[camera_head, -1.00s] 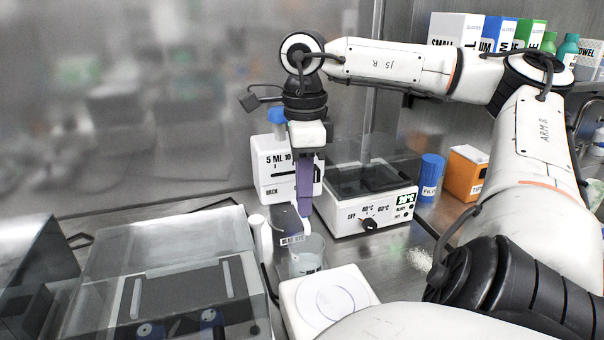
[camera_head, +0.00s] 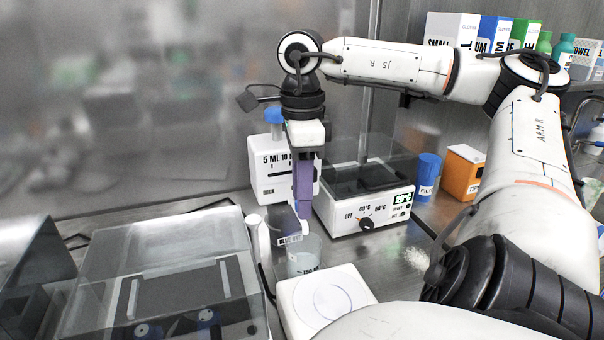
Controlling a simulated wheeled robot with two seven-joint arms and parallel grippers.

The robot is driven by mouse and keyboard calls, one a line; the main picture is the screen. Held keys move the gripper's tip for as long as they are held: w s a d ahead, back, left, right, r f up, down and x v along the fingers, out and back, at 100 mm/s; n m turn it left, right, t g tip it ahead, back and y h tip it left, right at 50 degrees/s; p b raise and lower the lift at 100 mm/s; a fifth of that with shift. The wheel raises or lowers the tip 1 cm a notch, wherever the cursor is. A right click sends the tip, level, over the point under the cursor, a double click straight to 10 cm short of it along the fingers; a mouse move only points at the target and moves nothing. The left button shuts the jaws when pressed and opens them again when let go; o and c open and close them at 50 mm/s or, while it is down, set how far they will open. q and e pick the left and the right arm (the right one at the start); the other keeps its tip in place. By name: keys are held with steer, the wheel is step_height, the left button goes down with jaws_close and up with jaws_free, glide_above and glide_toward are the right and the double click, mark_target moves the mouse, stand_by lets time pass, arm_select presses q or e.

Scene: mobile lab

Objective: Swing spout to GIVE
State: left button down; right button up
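The dispenser (camera_head: 268,178), a white box marked "5 ML", "10 M" and "BACK" with a blue top, stands at the back centre. My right gripper (camera_head: 303,212) hangs pointing down in front of its right side, with purple fingers that hide part of it. A small pale spout end (camera_head: 304,227) shows just below the fingertips, above a clear beaker (camera_head: 304,258). I cannot tell whether the fingers touch the spout or how far apart they are. No GIVE marking is legible. My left gripper is not in view.
A white heater unit (camera_head: 340,217) with a dial stands right of the gripper. A white device with a round plate (camera_head: 328,297) is in front. A clear-lidded box (camera_head: 170,262) fills the left. A blue-capped container (camera_head: 428,178) and an orange box (camera_head: 461,172) stand at right.

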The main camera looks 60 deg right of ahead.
step_height(320, 180, up, 10)
steer(key=p, duration=0.2)
steer(key=shift+r, duration=0.15)
stand_by(0.6)
